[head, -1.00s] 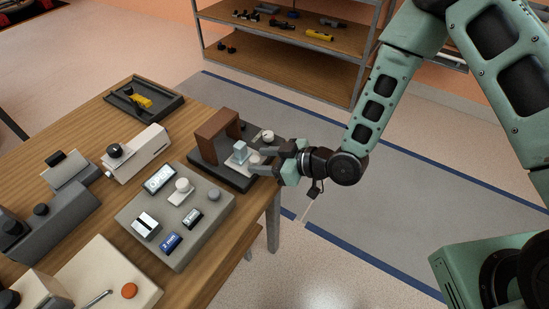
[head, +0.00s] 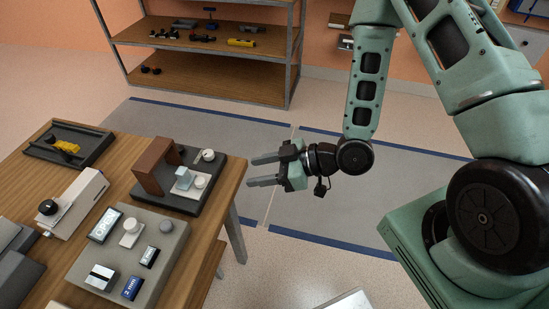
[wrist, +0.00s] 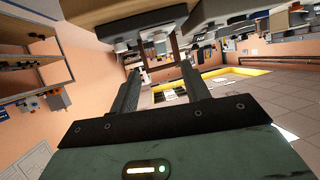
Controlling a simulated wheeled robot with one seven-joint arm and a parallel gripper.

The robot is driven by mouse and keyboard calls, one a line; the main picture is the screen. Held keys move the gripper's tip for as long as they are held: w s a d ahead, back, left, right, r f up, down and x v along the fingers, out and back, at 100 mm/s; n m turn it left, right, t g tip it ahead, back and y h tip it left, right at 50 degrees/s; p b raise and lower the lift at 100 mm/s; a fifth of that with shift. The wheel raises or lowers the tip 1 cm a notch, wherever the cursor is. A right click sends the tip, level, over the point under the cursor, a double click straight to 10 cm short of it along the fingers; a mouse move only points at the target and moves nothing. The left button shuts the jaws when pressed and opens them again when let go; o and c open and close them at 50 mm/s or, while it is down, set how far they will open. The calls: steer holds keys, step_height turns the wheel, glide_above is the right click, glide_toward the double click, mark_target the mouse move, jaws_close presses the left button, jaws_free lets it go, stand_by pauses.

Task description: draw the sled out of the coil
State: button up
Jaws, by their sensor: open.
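The coil appears as a brown arch (head: 154,163) standing on a dark base plate (head: 179,203) near the table's right edge. A pale blue-grey stepped block (head: 184,180), seemingly the sled, sits at the arch's right side. Whether part of it is still under the arch is unclear. My gripper (head: 250,172) is open and empty, off the table edge to the right of the base plate, fingers pointing left. In the wrist view both fingers (wrist: 163,78) are spread with nothing between them.
A grey panel (head: 150,267) with knobs and displays lies in front of the base plate. A white device (head: 75,208) and a dark tray with a yellow item (head: 66,147) are further left. A shelf (head: 200,75) stands behind.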

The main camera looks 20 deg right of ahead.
steer(key=shift+p+v, duration=1.15)
steer(key=shift+v, duration=0.5)
step_height(320, 180, up, 8)
steer(key=m+g+h, duration=0.1)
steer(key=g+h, duration=0.2)
steer(key=h, duration=0.6)
steer(key=s+a+r+m+g+h, duration=0.2)
steer(key=s+r+m+g, duration=0.1)
steer(key=s+r, duration=0.8)
steer(key=s, duration=0.3)
steer(key=shift+o, duration=0.3)
steer(key=shift+s, duration=0.1)
stand_by(0.4)
